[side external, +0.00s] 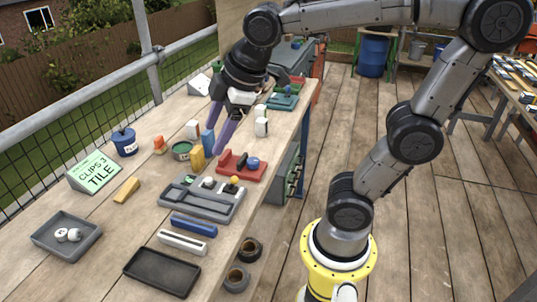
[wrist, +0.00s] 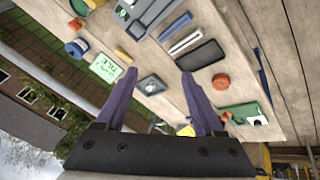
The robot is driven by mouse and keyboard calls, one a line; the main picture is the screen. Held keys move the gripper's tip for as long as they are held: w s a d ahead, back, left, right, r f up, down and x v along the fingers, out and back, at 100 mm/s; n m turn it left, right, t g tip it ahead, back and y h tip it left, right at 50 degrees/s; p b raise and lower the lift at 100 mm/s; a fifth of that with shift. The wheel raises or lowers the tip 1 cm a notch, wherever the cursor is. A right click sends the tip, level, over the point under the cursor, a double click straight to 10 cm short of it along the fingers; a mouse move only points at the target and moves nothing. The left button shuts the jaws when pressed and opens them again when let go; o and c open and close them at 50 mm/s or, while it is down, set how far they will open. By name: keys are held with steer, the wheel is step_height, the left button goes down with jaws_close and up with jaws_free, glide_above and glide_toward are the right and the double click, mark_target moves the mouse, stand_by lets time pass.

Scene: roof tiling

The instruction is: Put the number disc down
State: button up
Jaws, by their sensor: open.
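My gripper (side external: 213,138) has purple fingers spread apart, with nothing visible between them. It hangs above the far half of the bench, over the blue and yellow blocks. In the wrist view its open fingertips (wrist: 158,74) frame a small grey tray (wrist: 151,85) farther off. In the side view that grey tray (side external: 52,246) stands at the near left of the bench, with small round white pieces (side external: 68,235) in it. These may be number discs; no number can be read. A green sign (side external: 95,172) reads "CLIPS 3 TILE".
A grey sectioned holder (side external: 202,208), a red stand (side external: 238,173), a blue bar (side external: 194,225), a white bar (side external: 182,242) and an empty black tray (side external: 161,272) crowd the bench middle. A blue pot (side external: 124,143) and yellow wedge (side external: 127,190) stand farther left.

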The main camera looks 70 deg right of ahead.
steer(key=s+d+f+m, duration=0.1)
steer(key=s+f+m, duration=0.3)
steer(key=s+m, duration=0.4)
steer(key=shift+s+d+f, duration=0.15)
steer(key=shift+s+f, duration=0.15)
steer(key=shift+s, duration=0.85)
